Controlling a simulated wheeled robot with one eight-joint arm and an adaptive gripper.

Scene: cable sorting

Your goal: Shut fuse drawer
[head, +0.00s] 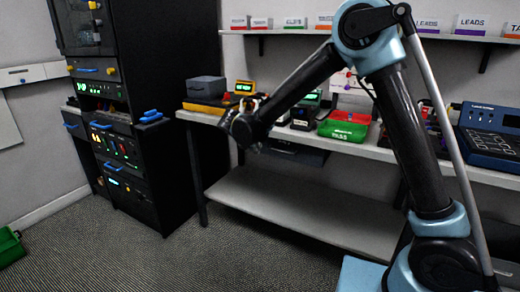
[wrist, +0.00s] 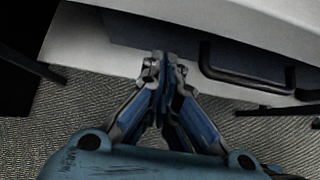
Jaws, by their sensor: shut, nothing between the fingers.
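A dark drawer (head: 298,152) hangs under the white workbench, right of my gripper in the head view. The wrist view shows a dark blue-grey front (wrist: 270,61) with a black bar handle (wrist: 240,76), right of my fingertips. No label is readable, so I cannot tell for sure that this is the fuse drawer, nor how far out it stands. My gripper (head: 243,140) is in front of the bench's left part, its fingers pointing down. In the wrist view my gripper (wrist: 163,68) is shut and empty, apart from the handle.
The workbench (head: 375,152) carries a green tray (head: 343,130), a blue device (head: 490,127) and several small instruments. A lower shelf (head: 290,205) lies beneath. A black rack (head: 125,50) with blue-handled units stands left. The carpet in front is clear; a green bin (head: 10,247) stands far left.

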